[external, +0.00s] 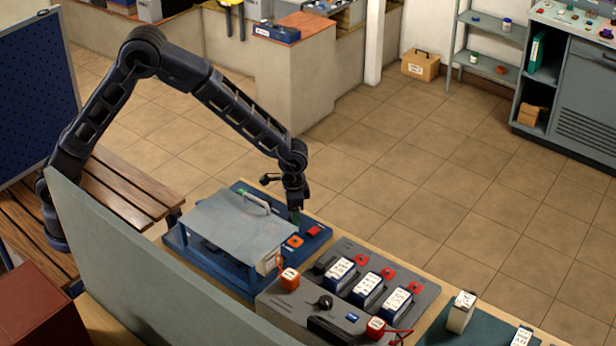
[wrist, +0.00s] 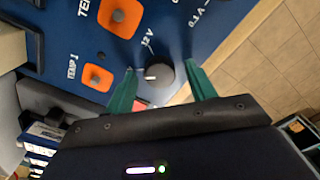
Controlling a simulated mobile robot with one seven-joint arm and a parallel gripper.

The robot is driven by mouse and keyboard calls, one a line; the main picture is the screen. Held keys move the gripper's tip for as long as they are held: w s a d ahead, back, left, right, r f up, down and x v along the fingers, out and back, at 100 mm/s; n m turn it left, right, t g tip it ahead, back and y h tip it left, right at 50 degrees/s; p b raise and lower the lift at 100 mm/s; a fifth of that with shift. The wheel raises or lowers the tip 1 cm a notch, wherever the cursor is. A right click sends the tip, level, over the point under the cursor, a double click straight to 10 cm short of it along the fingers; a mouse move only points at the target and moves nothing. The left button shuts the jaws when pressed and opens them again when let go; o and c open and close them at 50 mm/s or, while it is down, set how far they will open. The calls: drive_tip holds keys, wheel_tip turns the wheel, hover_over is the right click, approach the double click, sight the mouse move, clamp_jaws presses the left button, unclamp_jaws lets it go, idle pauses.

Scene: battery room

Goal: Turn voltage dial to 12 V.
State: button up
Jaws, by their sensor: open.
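The voltage dial (wrist: 161,74) is a dark round knob on the blue panel (wrist: 55,45), with a white mark on its left side. A "12 V" label (wrist: 147,38) is printed just above it in the wrist view, and the white mark does not point at this label. My gripper (wrist: 160,67) is open, with one green finger on each side of the dial; I cannot tell whether they touch it. In the external view my gripper (external: 294,215) points down at the panel's far side, and the dial is hidden.
Orange squares (wrist: 97,77) labelled TEMP sit left of the dial. A grey cover with a handle (external: 232,225) stands beside my gripper. A grey tray of batteries (external: 368,285) and an orange-capped item (external: 290,279) are to the right.

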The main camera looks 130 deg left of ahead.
drive_tip(key=c, duration=1)
drive_tip(key=shift+o, duration=0.2)
drive_tip(key=shift+m, duration=0.4)
drive_tip(key=m, duration=1.1)
drive_tip(key=shift+m, duration=0.4)
